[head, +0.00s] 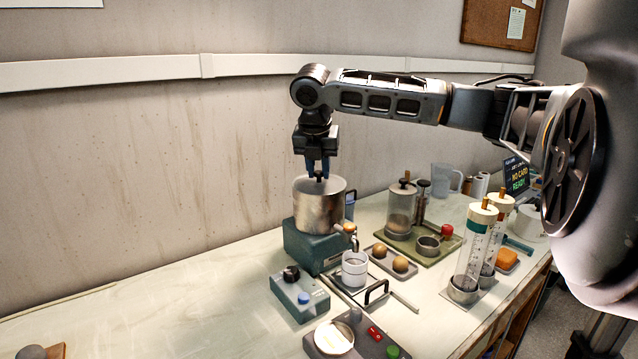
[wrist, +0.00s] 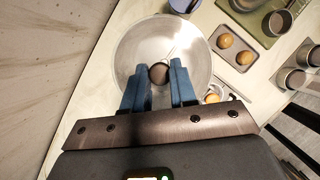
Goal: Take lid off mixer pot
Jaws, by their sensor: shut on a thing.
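The mixer pot (head: 318,212) is a brushed metal cylinder standing on a teal base (head: 312,248) near the wall. Its round, silvery lid (wrist: 135,55) shows from above in the wrist view, with a dark round knob (wrist: 160,74) near the middle. My gripper (head: 318,177) points straight down over the pot. Its blue fingers (wrist: 160,80) are shut on the knob, one on each side. The lid appears to be at the pot's top; I cannot tell whether a gap lies beneath it.
A small spigot (head: 350,229) sticks out at the pot's right. A white cup (head: 355,270), a tray with two brown balls (head: 401,264) and a teal control box (head: 299,298) stand in front. Glass cylinders (head: 470,252) stand to the right. The counter at left is mostly clear.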

